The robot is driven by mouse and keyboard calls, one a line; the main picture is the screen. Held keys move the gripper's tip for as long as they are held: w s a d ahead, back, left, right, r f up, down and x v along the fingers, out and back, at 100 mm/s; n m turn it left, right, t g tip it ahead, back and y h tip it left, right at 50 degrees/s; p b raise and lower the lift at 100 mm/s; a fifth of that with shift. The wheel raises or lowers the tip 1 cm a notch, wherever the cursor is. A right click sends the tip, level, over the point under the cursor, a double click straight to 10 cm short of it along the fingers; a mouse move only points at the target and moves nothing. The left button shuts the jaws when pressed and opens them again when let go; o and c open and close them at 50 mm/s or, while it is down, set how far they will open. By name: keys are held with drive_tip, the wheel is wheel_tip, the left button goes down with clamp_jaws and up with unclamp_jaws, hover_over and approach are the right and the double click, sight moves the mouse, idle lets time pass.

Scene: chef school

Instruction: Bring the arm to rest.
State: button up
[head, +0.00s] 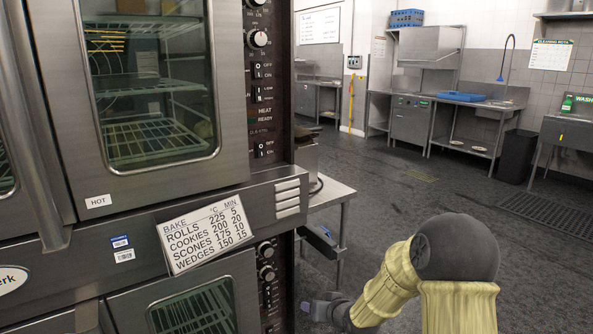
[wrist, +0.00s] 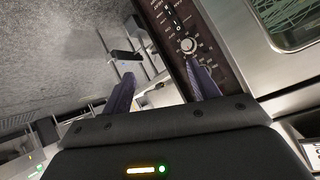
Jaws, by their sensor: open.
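My arm shows at the lower right of the head view, with yellow sleeves and a dark grey joint, bent low. My gripper (head: 322,308) is partly in view at the bottom, just right of the lower oven's control panel (head: 268,285). In the wrist view my gripper (wrist: 160,70) has its two dark fingers spread apart with nothing between them. A round knob (wrist: 188,45) on the dark control panel (wrist: 172,20) lies close beyond the right fingertip. I cannot tell whether the finger touches the panel.
A steel double oven (head: 235,215) with a baking-times card (head: 207,232) fills the left. A steel table (head: 330,194) stands beside it, with a dark object (head: 322,241) at its near side. Sinks and a black bin (head: 517,157) stand far back. Open floor (head: 400,190) lies between.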

drive_tip(key=s+d+r+g+h, duration=0.2)
drive_tip(key=s+d, duration=0.1)
drive_tip(key=s, duration=0.6)
drive_tip(key=s+d+r+g+h, duration=0.1)
drive_tip(key=s+d+r+g, duration=0.15)
drive_tip(key=s, duration=0.55)
drive_tip(key=s+d+r+g+h, duration=0.1)
drive_tip(key=s+d+g+h, duration=0.2)
drive_tip(key=s, duration=0.6)
wheel_tip(320, 180, up, 23)
drive_tip(key=y+p, duration=0.1)
drive_tip(key=p, duration=2.3)
drive_tip(key=shift+d+m, duration=0.25)
drive_tip(key=shift+m, duration=0.05)
drive_tip(key=shift+f, duration=0.1)
drive_tip(key=shift+c, duration=0.2)
